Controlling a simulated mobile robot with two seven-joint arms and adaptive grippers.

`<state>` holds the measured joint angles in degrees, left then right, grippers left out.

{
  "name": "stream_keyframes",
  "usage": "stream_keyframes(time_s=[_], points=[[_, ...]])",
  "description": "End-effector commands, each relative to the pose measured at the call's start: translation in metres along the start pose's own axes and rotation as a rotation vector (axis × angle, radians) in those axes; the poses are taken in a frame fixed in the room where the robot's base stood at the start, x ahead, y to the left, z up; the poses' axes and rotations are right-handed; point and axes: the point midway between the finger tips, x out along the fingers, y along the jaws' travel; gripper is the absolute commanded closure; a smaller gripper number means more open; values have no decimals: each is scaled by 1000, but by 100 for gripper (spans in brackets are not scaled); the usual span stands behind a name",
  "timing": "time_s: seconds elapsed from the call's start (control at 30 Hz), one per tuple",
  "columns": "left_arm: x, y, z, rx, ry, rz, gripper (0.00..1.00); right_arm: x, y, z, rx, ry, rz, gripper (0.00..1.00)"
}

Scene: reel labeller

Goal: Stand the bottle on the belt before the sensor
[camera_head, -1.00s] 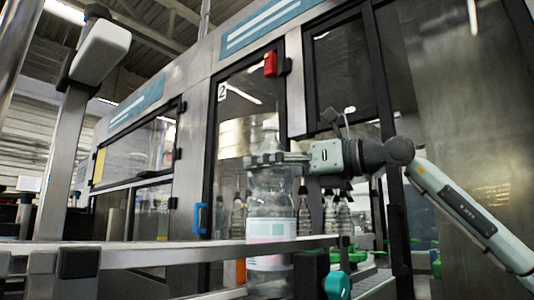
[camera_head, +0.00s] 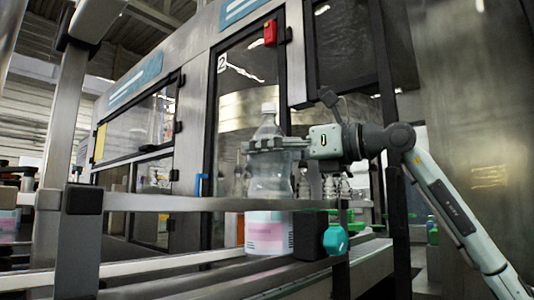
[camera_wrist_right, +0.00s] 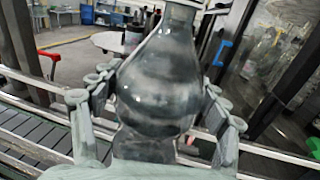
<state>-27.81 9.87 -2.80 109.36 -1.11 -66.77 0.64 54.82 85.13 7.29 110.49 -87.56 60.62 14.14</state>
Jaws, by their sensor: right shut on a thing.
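The clear bottle (camera_head: 270,180) has a white cap and a pale pink and white label. It stands upright behind the guide rail, and its base is close to the belt (camera_head: 190,283); I cannot tell if they touch. My right gripper (camera_head: 262,146) is shut around the bottle's upper body. In the right wrist view the bottle (camera_wrist_right: 158,85) fills the middle between both fingers. A black block with a teal knob (camera_head: 335,238), possibly the sensor, is beside the bottle's lower right. My left gripper is out of view.
A metal guide rail (camera_head: 170,202) on posts runs across the front of the belt. Several bottles show behind the machine's glass door, which has a blue handle (camera_head: 202,185). Another labelled bottle (camera_head: 8,222) is at the far left.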

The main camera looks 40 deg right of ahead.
Motion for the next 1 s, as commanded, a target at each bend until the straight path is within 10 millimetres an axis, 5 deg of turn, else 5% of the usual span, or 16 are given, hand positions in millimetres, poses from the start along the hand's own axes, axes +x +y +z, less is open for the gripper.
stream_keyframes(time_s=[0.37,0.4,0.53,1.0], points=[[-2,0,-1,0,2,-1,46,-2,0,4,-2,-14,-1,85],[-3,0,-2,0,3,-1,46,0,0,-1,0,0,0,20],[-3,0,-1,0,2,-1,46,0,0,-1,0,0,0,4],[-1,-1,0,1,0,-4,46,-5,-1,-2,0,-1,-1,4]])
